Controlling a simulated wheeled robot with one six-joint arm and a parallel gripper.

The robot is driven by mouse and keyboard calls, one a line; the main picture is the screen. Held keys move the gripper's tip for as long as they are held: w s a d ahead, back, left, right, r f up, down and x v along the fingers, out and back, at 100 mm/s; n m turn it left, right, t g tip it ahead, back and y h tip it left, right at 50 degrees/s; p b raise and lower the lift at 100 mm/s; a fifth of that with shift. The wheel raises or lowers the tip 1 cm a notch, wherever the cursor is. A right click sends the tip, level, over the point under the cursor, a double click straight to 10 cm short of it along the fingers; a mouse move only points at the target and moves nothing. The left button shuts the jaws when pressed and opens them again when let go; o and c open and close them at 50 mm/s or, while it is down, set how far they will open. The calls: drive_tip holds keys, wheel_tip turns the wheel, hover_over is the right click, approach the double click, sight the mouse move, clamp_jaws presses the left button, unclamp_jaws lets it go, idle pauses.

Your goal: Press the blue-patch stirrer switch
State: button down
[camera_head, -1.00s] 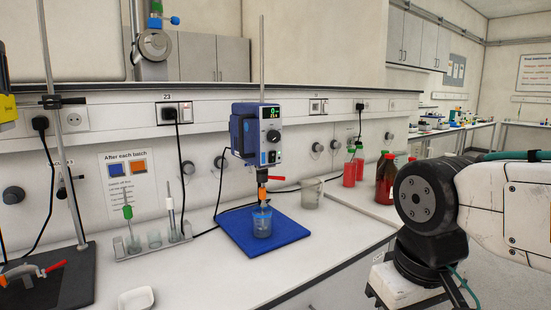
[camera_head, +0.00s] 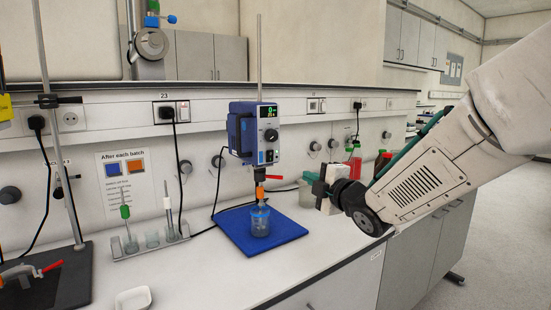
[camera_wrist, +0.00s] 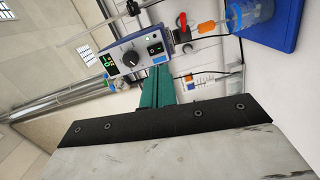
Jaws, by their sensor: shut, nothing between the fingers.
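The blue stirrer (camera_head: 243,135) hangs on a rod over the bench, with a display, a black knob (camera_head: 271,136) and small switches low on its grey front. A small blue patch (camera_head: 262,157) sits beside a dark switch (camera_head: 270,156) there. In the wrist view the stirrer front (camera_wrist: 131,58) lies sideways just beyond my gripper (camera_wrist: 157,86), and a dark switch with a green mark (camera_wrist: 155,49) shows near the teal fingertips.
A beaker (camera_head: 260,220) stands on a blue mat (camera_head: 237,229) under the stirrer. A sign (camera_head: 126,172) with blue and orange squares hangs left. A glass beaker (camera_head: 305,190) and red bottles (camera_head: 355,160) stand near my arm. The front bench is mostly clear.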

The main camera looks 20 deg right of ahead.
sight(270, 153)
drive_tip(key=shift+w+a+r+n+t+y, duration=0.1)
drive_tip(key=shift+a+r+n+t+y, duration=0.15)
drive_tip(key=shift+n+y, duration=0.35)
drive_tip(key=shift+w+a+r+n+t+y, duration=0.15)
drive_tip(key=shift+a+r+n+y, duration=0.1)
drive_tip(key=shift+n+y, duration=0.3)
drive_tip(key=x, duration=1.4)
drive_tip(key=shift+f, duration=0.1)
drive_tip(key=shift+d, duration=0.15)
